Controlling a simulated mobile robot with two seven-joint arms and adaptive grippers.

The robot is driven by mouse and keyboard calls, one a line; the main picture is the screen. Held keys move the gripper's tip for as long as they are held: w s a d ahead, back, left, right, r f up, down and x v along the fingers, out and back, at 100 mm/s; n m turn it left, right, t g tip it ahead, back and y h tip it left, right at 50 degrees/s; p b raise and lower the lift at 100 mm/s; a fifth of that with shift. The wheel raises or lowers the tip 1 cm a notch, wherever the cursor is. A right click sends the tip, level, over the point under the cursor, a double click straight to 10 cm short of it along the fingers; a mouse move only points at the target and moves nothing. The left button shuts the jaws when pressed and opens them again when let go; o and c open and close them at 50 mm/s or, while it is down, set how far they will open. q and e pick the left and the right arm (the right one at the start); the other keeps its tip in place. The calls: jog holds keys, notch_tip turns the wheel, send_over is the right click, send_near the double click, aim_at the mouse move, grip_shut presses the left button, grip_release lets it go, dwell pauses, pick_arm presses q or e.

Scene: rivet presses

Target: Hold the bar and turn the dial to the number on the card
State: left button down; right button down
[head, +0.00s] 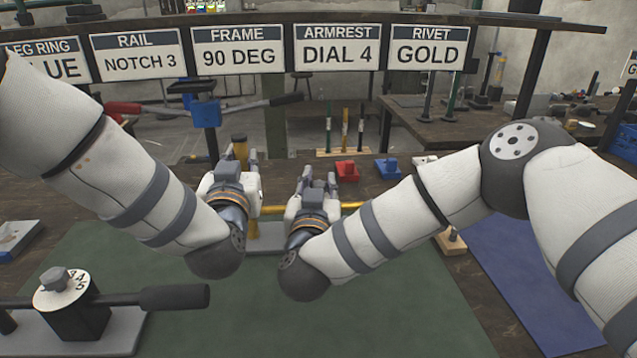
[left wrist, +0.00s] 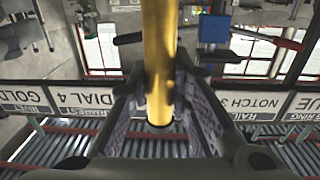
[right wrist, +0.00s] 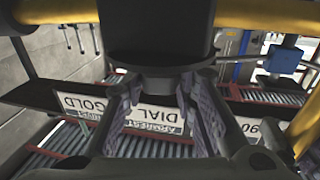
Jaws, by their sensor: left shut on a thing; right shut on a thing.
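The card (head: 336,47) under ARMREST reads DIAL 4. A white numbered dial (head: 66,290) with a grey knob sits on a black block at the lower left, with a dark lever beside it; neither gripper is at it. My left gripper (head: 245,162) is shut on a yellow bar (left wrist: 159,60), which stands between its fingers in the left wrist view. My right gripper (head: 319,180) is shut on a dark round part (right wrist: 157,40), beside yellow bars (right wrist: 275,15). In the head view the grippers hide most of what they hold. I cannot tell whether the dark part bears numbers.
Other cards (head: 238,48) hang along the rail. A green mat (head: 400,290) covers the middle of the table and a blue mat (head: 540,275) lies at right. Red (head: 347,171) and blue (head: 387,168) blocks stand behind my right gripper. A dark lever (head: 175,297) crosses the lower left.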

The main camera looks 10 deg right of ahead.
jog(key=shift+m+h, duration=0.6)
jog(key=shift+h, duration=0.3)
jog(key=c, duration=1.3)
grip_release()
jog(key=v, duration=1.2)
jog(key=shift+s+r, duration=0.1)
jog(key=shift+r, duration=0.2)
jog(key=shift+o, duration=0.5)
